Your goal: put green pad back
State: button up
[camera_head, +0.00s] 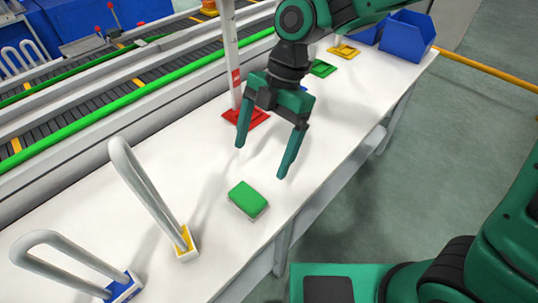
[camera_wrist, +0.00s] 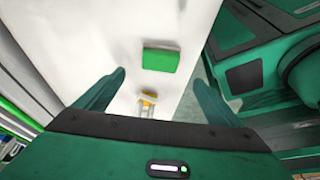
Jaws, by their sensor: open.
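The green pad (camera_head: 248,198) is a small block with a green top and pale lower sides, lying flat on the white table. My gripper (camera_head: 262,160) is open and empty above the table, beyond the pad and apart from it, fingers pointing down. In the wrist view the pad (camera_wrist: 161,58) shows between and slightly ahead of the open fingertips (camera_wrist: 160,78). A flat green tile (camera_head: 322,68) lies farther along the table, in a row with a red tile (camera_head: 259,117) and a yellow tile (camera_head: 343,51). A blue tile is mostly hidden behind my gripper.
A white bent tube (camera_head: 145,185) stands on a yellow-topped base (camera_head: 184,243). Another tube (camera_head: 65,245) has a blue-topped base (camera_head: 123,288). A white post (camera_head: 231,50) stands at the red tile. Blue bins (camera_head: 408,35) sit at the far end. A conveyor runs along the left.

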jog(key=shift+r, duration=0.1)
jog(key=w+d+r+m+t+h, duration=0.1)
jog(key=w+d+m+t, duration=0.1)
jog(key=d+m, duration=0.9)
jog(key=w+d+r+m+t, duration=0.1)
jog(key=d+m, duration=0.6)
jog(key=d, duration=0.9)
jog(key=s+d+m+h, duration=0.1)
jog(key=s+d+m, duration=1.3)
jog(key=d+m, duration=0.2)
jog(key=shift+d+f+h, duration=0.35)
jog(key=shift+d+h, duration=0.05)
jog(key=shift+d, duration=0.1)
jog(key=shift+t, duration=0.3)
